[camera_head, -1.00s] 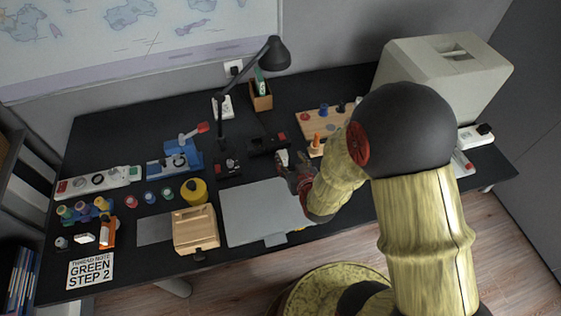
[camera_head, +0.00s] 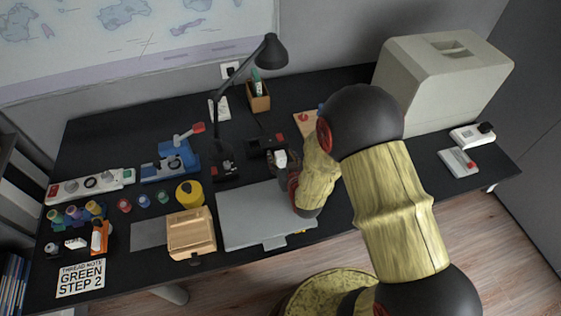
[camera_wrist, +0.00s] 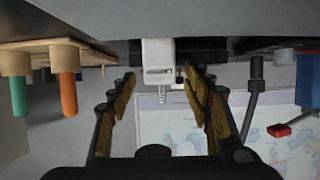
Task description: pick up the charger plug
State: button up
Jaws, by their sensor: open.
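The charger plug appears as a small white block with metal prongs (camera_wrist: 158,58) in the wrist view, where the desk shows at the top. It stands between and slightly beyond my gripper's (camera_wrist: 159,82) two separated fingertips; I cannot tell whether either touches it. In the head view the white plug (camera_head: 281,159) is at the desk's middle, right at my gripper (camera_head: 279,172), which is partly hidden by my arm. The jaws are open, with nothing clamped.
A black block (camera_head: 262,146) lies close behind the plug, and a grey mat (camera_head: 245,215) lies in front-left. A wooden board (camera_wrist: 90,42) with orange and green pegs is to one side. A desk lamp (camera_head: 272,55) and a large beige box (camera_head: 440,80) stand farther off.

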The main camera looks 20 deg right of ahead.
jog(key=c, duration=0.3)
grip_shut()
dwell(0.5)
